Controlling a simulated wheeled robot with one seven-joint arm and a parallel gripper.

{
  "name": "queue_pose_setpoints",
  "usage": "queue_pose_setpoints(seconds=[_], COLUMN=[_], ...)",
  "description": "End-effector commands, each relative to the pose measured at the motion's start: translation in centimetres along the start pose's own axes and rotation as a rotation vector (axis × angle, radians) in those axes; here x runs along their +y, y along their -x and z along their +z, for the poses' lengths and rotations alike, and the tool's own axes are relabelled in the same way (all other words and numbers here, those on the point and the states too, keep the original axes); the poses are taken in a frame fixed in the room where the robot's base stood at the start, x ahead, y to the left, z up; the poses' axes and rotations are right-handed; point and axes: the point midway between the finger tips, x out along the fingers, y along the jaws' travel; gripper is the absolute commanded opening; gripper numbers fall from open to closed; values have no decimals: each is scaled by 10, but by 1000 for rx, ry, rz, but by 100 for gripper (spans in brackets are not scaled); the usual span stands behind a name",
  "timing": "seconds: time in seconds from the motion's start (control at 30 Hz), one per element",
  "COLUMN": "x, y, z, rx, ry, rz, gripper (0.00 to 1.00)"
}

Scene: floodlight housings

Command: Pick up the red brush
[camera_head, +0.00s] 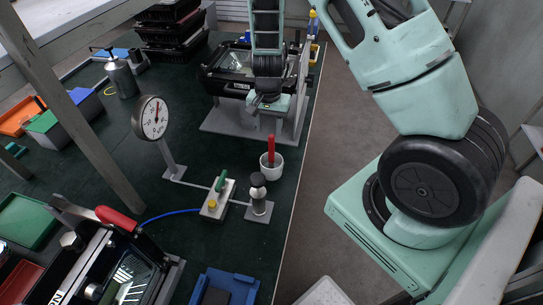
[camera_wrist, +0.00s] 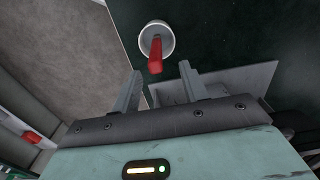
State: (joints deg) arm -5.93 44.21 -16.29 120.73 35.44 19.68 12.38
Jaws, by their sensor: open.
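The red brush (camera_head: 271,148) stands upright in a white cup (camera_head: 272,163) near the right edge of the dark green table; only its red handle shows. In the wrist view the red brush (camera_wrist: 156,55) rises from the white cup (camera_wrist: 157,38), just beyond my fingertips and between their lines. My gripper (camera_wrist: 162,72) is open and empty, with its two fingers apart on either side of the handle's near end. In the head view my gripper (camera_head: 266,104) is above and behind the cup, and its fingers are mostly hidden.
A floodlight housing (camera_head: 236,62) on a grey stand is behind the cup. A round gauge (camera_head: 151,118) stands to the left. A small block with a green lever (camera_head: 219,190) and a post with a dark knob (camera_head: 258,190) are in front.

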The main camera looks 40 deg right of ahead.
Motion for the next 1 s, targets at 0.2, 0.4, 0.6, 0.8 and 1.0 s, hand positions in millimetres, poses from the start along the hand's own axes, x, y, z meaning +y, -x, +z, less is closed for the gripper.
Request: queue_pose_setpoints(seconds=[0.2, 0.4, 0.6, 0.8, 1.0], x=[1, 8, 8, 7, 8], y=[-13, -35, -58, -63, -63], z=[0, -2, -2, -2, -2], rx=[-1, -3, -1, 0, 0], ry=[-1, -3, 0, 2, 1], rz=[0, 2, 1, -1, -1], gripper=[44, 44, 44, 44, 19])
